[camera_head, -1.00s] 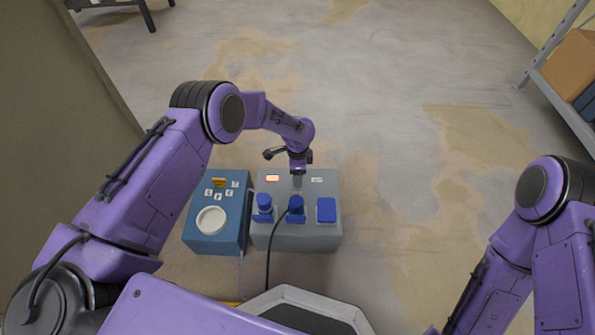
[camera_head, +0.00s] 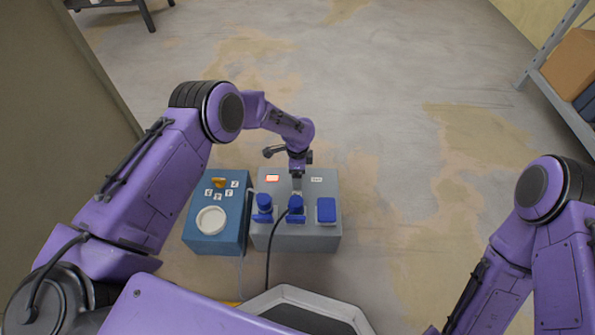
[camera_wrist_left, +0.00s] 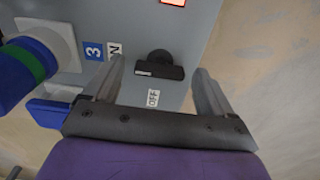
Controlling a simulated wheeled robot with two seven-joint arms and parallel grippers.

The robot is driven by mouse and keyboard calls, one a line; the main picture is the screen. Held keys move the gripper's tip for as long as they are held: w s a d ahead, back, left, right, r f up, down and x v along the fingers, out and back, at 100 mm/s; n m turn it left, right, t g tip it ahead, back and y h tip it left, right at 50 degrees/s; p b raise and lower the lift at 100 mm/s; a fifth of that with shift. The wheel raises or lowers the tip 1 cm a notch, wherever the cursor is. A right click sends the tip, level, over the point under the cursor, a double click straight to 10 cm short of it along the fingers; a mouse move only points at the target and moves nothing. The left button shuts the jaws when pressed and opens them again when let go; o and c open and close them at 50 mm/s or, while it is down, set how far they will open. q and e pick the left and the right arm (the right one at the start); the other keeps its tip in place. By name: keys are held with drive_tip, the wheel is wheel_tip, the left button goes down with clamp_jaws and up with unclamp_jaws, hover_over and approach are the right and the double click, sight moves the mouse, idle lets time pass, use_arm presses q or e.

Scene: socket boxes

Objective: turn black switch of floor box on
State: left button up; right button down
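The grey floor box (camera_head: 265,240) stands on the floor ahead of me. Its black switch (camera_wrist_left: 158,62) shows in the left wrist view as a round knob with a bar handle lying across the picture. A pale mark is at the bar's left end. An ON label (camera_wrist_left: 115,49) is to its upper left and an OFF label (camera_wrist_left: 153,98) below it. My left gripper (camera_wrist_left: 158,68) is open, with one finger on each side of the switch; I cannot tell whether they touch it. In the head view my left gripper (camera_head: 297,184) hides the switch. My right gripper is out of view.
A blue box (camera_head: 235,245) with a white round socket stands left of the floor box. Blue plugs (camera_head: 264,206) and a blue socket cover (camera_head: 326,210) line the floor box's near side, with a dark cable hanging. A red-orange display (camera_head: 272,178) is lit.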

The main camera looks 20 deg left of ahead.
use_arm(q)
wheel_tip(320, 180, up, 10)
drive_tip(key=p, duration=0.4)
drive_tip(key=shift+r+p, duration=0.25)
drive_tip(key=shift+p, duration=0.05)
